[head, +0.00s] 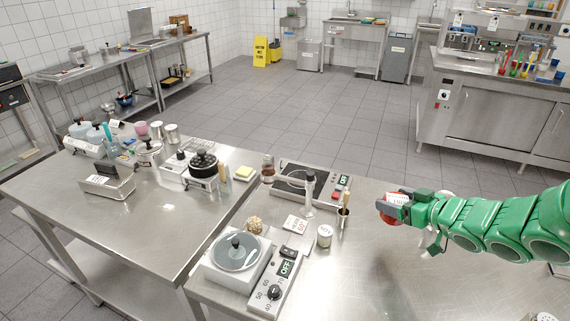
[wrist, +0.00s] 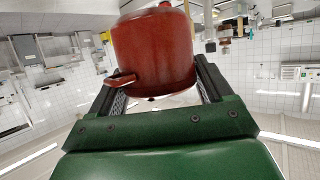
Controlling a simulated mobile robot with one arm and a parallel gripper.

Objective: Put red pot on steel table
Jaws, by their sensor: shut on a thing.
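The red pot (wrist: 152,52) fills the top middle of the wrist view, between the two dark fingers of my gripper (wrist: 155,85). It has a small side handle. My gripper is shut on it. In the head view, only a bit of the red pot (head: 392,214) shows beside my gripper (head: 405,205), above the right-hand steel surface. Whether the pot touches that surface I cannot tell. A steel table (head: 150,235) stands at the left, with a bare area at its front.
On the right-hand counter stand a scale (head: 240,250), a control box (head: 278,283), a hot plate (head: 300,182) and a small tin (head: 325,235). A yellow floor sign (head: 261,51) stands far back.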

